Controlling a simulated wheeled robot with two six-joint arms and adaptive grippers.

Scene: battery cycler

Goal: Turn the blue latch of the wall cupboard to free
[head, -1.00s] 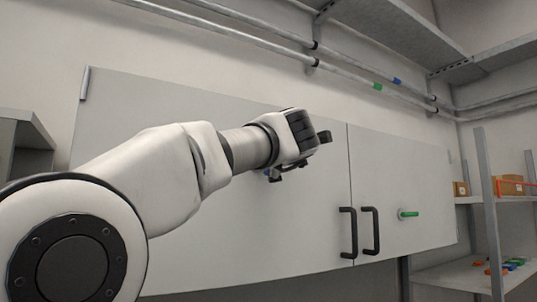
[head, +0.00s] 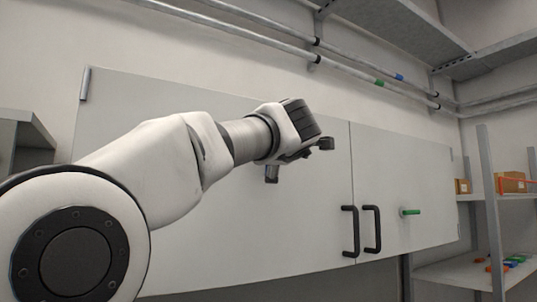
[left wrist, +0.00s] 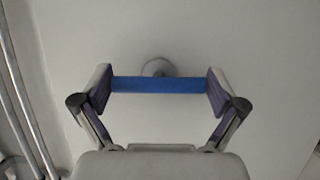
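The blue latch (left wrist: 158,85) is a straight bar on a round grey hub (left wrist: 158,66) on the pale door face in the left wrist view. It lies crosswise between the fingers of my left gripper (left wrist: 159,88), which are spread wide, one at each end. I cannot tell whether the fingers touch the bar ends. In the head view my left gripper (head: 299,158) is in front of the left door of the wall cupboard (head: 230,225), and the blue latch is hidden behind it. My right gripper is not in view.
Two black handles (head: 350,231) stand near the door seam. A green latch (head: 410,212) is on the right door. Pipes (head: 300,55) run along the wall above. A shelf rack (head: 488,200) with boxes and small coloured items stands at right.

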